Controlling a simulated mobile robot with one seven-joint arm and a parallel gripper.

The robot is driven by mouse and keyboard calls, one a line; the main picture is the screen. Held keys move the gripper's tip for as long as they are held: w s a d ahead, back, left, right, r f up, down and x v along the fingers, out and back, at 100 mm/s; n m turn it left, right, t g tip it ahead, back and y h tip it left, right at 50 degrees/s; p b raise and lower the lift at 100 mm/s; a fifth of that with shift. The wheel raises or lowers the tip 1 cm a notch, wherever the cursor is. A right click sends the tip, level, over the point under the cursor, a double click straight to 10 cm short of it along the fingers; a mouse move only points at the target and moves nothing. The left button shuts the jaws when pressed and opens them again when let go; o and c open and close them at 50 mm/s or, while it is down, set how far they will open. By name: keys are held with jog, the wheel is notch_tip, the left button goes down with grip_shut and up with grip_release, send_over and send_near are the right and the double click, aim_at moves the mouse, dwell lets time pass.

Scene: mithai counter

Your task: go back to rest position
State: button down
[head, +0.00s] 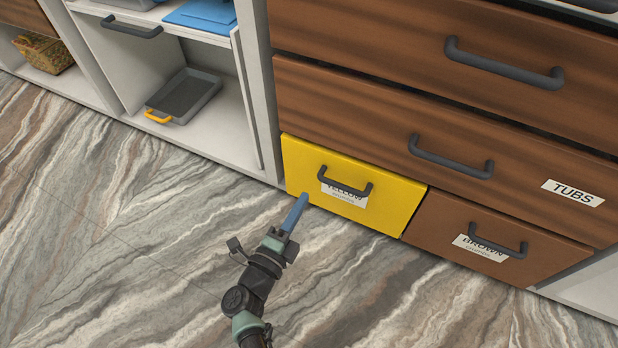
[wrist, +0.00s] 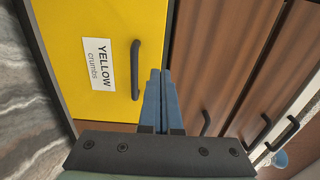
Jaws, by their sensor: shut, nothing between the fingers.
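My gripper (head: 304,198) is low over the floor, in front of the yellow drawer (head: 404,200) in the head view. Its blue fingers are together with nothing between them. In the wrist view the gripper (wrist: 155,75) points toward the drawer fronts, with the yellow drawer (wrist: 75,20) at the left. The fingertips look near the yellow front's lower left in the head view; I cannot tell whether they touch it. The yellow drawer has a dark handle (head: 345,190) and a label reading YELLOW crumbs (wrist: 98,65). It appears shut.
A brown drawer (head: 430,222) is right of the yellow one, with wide wooden drawers (head: 330,105) above. At the left, an open white shelf (head: 215,135) holds a grey tray (head: 200,88) with an orange handle. The marbled floor (head: 110,230) is clear.

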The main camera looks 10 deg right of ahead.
jog(key=w+a+r+n+t+y+p, duration=0.2)
jog(key=w+a+r+t, duration=0.15)
jog(key=r, duration=0.75)
jog(key=w+a+r+n+t+y+p, duration=0.2)
jog(key=w+a+r+t, duration=0.15)
jog(key=r, duration=0.85)
jog(key=a+r+n+t+y+p, duration=0.2)
jog(key=r+n+y, duration=0.15)
jog(key=r, duration=0.95)
jog(key=a+r+n+t+y+p, duration=0.2)
jog(key=r+n, duration=0.3)
jog(key=r, duration=0.7)
jog(key=s+r+n+t+y+p, duration=0.1)
jog(key=s+r+n+y+p, duration=0.4)
jog(key=r, duration=1.3)
jog(key=s+d+r+n+h+p, duration=0.1)
jog(key=s+d+r+n+h, duration=0.2)
jog(key=s+r, duration=0.4)
jog(key=s+d+r+n+h+p, duration=0.1)
jog(key=s+d+r+n, duration=0.2)
jog(key=s+r+n, duration=0.3)
notch_tip(320, 180, up, 38)
jog(key=m+p, duration=0.1)
jog(key=p, duration=3.6)
jog(key=shift+s+a+t+p, duration=0.15)
jog(key=shift+s+t+p, duration=0.15)
jog(key=shift+t, duration=0.1)
